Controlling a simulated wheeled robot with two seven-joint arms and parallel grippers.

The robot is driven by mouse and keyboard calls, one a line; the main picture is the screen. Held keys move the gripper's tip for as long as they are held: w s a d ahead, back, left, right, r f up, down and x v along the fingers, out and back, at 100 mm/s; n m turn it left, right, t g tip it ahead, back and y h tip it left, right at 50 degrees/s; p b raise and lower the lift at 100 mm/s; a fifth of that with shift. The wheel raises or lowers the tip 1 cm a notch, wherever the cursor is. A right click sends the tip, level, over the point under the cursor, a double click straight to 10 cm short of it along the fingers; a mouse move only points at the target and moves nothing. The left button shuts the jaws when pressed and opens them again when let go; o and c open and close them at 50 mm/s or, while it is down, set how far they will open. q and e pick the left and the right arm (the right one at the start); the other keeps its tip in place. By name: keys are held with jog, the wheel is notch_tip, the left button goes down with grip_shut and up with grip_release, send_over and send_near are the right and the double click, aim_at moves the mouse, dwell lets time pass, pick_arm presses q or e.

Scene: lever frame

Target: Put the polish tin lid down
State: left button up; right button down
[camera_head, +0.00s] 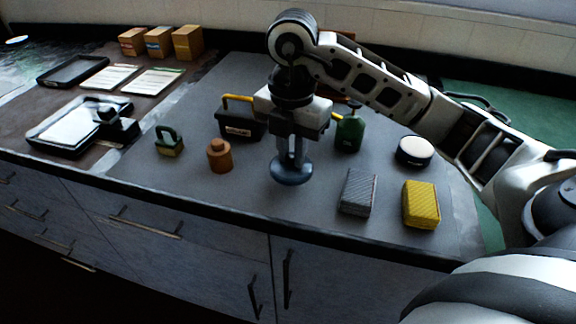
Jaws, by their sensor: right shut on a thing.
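The polish tin lid (291,175) looks like a round, dark blue disc. It is under my right gripper (291,158), which points straight down with its fingers shut on the lid's top middle. The lid is level, over the grey mat near the middle of the worktop. I cannot tell whether it touches the mat. A round, low tin (414,151), dark-sided with a pale top, stands to the right of the lid; I cannot tell if it is the polish tin. My left gripper is not in view.
A dark yellow-handled caddy (240,122) and green bottle (349,131) stand behind. Grey (357,191) and yellow (421,204) sponges lie right. Bare grey mat (250,195) surrounds the lid.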

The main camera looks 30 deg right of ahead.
aim_at(288, 166)
jog(key=shift+w+d+f, duration=0.1)
jog(key=shift+w+f, duration=0.35)
jog(key=shift+f, duration=0.1)
jog(key=f, duration=0.3)
jog(key=shift+w+f+p, duration=0.1)
jog(key=shift+w+p, duration=0.15)
jog(key=shift+p, duration=0.1)
jog(key=shift+f, duration=0.2)
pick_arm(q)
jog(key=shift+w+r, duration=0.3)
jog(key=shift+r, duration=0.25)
pick_arm(e)
jog(key=shift+f, duration=0.2)
jog(key=c, duration=1.3)
grip_release()
jog(key=shift+r, duration=0.1)
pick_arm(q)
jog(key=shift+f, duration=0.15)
